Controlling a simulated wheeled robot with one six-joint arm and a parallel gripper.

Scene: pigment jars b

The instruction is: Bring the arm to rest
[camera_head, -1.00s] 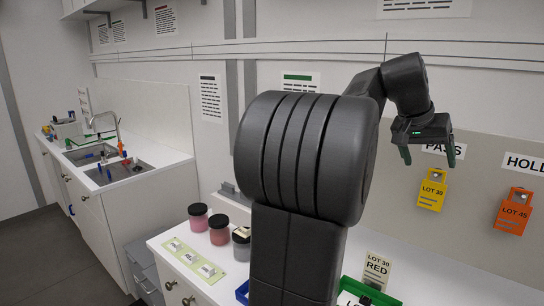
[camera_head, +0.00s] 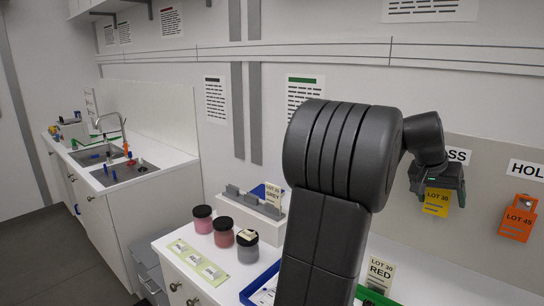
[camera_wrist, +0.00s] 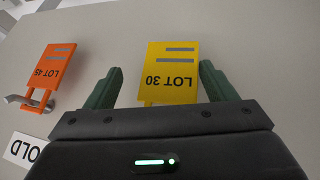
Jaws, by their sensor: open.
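My gripper (camera_head: 438,198) is open at the right of the head view, in front of the grey wall panel. Its two green fingers also show in the wrist view (camera_wrist: 161,70), spread with nothing gripped. A yellow LOT 30 tag (camera_head: 436,208) hangs on the panel below the PASS sign, partly hidden by my gripper. In the wrist view the yellow tag (camera_wrist: 170,72) appears upside down between the fingers, touching neither; how far beyond them it lies is hard to tell. My arm stands in the middle of the head view.
An orange LOT 45 tag (camera_head: 517,213) hangs under the HOLD sign (camera_head: 527,170) to the right. Three lidded jars, red (camera_head: 222,232), pink (camera_head: 202,219) and grey (camera_head: 247,246), stand on the counter left of my arm. A blue tray (camera_head: 262,283) is partly hidden behind my arm.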

